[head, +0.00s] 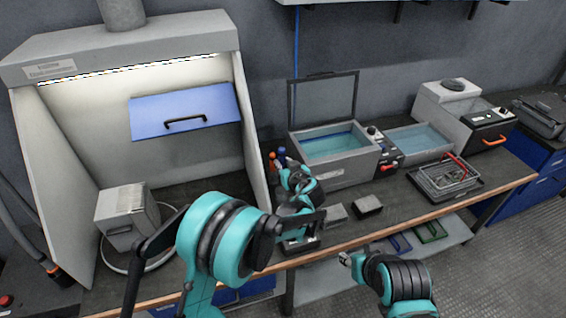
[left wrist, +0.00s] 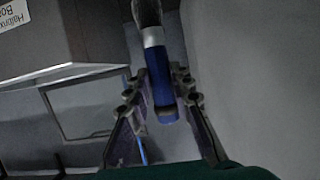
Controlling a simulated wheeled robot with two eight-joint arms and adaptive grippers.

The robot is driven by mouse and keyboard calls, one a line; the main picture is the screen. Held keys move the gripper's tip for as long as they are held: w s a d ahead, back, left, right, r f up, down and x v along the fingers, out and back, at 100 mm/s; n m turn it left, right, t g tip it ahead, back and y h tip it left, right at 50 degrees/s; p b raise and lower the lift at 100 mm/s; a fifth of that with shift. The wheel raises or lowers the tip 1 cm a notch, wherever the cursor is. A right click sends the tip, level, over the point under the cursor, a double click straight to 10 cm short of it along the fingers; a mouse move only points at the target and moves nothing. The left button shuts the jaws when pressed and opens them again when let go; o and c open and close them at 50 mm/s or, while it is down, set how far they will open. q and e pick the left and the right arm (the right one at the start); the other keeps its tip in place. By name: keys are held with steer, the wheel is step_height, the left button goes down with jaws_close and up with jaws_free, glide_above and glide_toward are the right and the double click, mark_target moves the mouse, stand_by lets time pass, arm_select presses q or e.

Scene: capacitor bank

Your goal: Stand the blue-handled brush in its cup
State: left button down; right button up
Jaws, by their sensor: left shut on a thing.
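The blue-handled brush (left wrist: 160,75) lies between the fingers of my left gripper (left wrist: 160,100) in the left wrist view, with a pale metal band and dark bristles at the top of the picture. The left gripper is shut on its blue handle. In the head view the left gripper (head: 284,166) is behind the bench's front part, beside the fume hood's right wall. Small blue and orange upright things (head: 272,158) show just beyond it; I cannot tell which is the held brush. No cup can be made out. My right gripper (head: 345,258) is in front of the bench, its jaws too small to read.
A tank with an open lid (head: 335,147) stands right of the left gripper. A wire basket (head: 445,180) and a second blue bath (head: 420,140) are farther right. Small blocks (head: 368,205) lie on the bench front. The hood wall (head: 250,140) is close on the left.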

arm_select(q)
step_height(320, 180, down, 10)
steer(key=b, duration=0.6)
stand_by(0.4)
steer(key=c, duration=1.3)
jaws_free()
steer(key=shift+o, duration=0.2)
steer(key=v, duration=1.2)
